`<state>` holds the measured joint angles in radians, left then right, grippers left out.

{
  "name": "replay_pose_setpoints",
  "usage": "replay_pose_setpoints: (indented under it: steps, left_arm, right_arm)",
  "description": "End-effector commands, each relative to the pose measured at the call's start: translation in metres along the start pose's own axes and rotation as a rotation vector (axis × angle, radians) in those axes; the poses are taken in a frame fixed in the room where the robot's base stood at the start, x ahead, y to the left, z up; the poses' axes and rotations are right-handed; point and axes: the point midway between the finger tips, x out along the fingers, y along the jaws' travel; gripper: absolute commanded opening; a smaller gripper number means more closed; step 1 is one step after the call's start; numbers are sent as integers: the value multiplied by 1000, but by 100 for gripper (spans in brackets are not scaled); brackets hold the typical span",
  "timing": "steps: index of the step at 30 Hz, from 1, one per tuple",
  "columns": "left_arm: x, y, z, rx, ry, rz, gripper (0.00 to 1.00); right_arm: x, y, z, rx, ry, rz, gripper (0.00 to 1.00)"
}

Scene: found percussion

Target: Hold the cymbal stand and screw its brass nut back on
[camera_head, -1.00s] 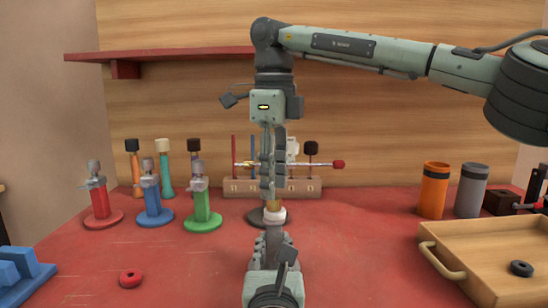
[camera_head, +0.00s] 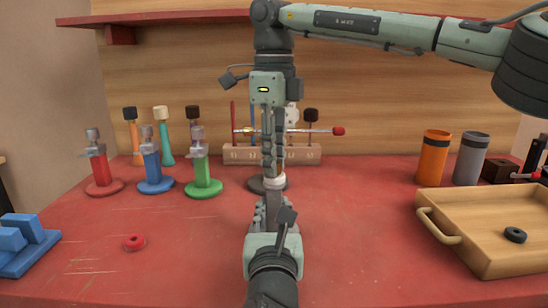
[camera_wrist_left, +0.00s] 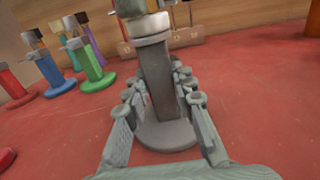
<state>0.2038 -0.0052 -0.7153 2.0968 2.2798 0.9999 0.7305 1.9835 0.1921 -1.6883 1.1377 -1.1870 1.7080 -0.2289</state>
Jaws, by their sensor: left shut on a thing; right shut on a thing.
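The cymbal stand has a grey post (camera_wrist_left: 158,80) on a round dark base (camera_head: 255,185), with a white collar (camera_wrist_left: 148,26) near its top. My left gripper (camera_head: 272,203) is low in front of the stand; its fingers (camera_wrist_left: 160,95) are on both sides of the post and shut on it. My right gripper (camera_head: 273,168) points straight down over the stand's top, just above the collar. It is shut on the brass nut (camera_wrist_left: 129,8), mostly hidden by the fingers in the head view and cut by the top edge in the left wrist view. The stand appears upright.
Red, blue and green stands (camera_head: 202,172) are at the left. A wooden rack (camera_head: 310,153) with mallets is behind. Orange (camera_head: 433,158) and grey (camera_head: 471,160) cups and a wooden tray (camera_head: 437,225) are at the right. A red ring (camera_head: 133,242) lies front left.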

Motion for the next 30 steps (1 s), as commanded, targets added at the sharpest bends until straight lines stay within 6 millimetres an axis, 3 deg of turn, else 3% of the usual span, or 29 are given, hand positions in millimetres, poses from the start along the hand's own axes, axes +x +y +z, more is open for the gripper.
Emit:
replay_pose_setpoints:
  steps: [6,7,12,23,30]
  left_arm:
    - [0,0,0,0,0,0,0]
    - [0,0,0,0,0,0,0]
    - [0,0,0,0,0,0,0]
    - [0,0,0,0,0,0,0]
    - [0,0,0,0,0,0,0]
  right_arm:
    - [0,0,0,6,-1,-1,0]
    - [0,0,0,6,-1,-1,25]
    - [0,0,0,6,0,-1,45]
    - [-5,0,0,6,-1,-1,45]
    - [-46,0,1,7,-4,-3,45]
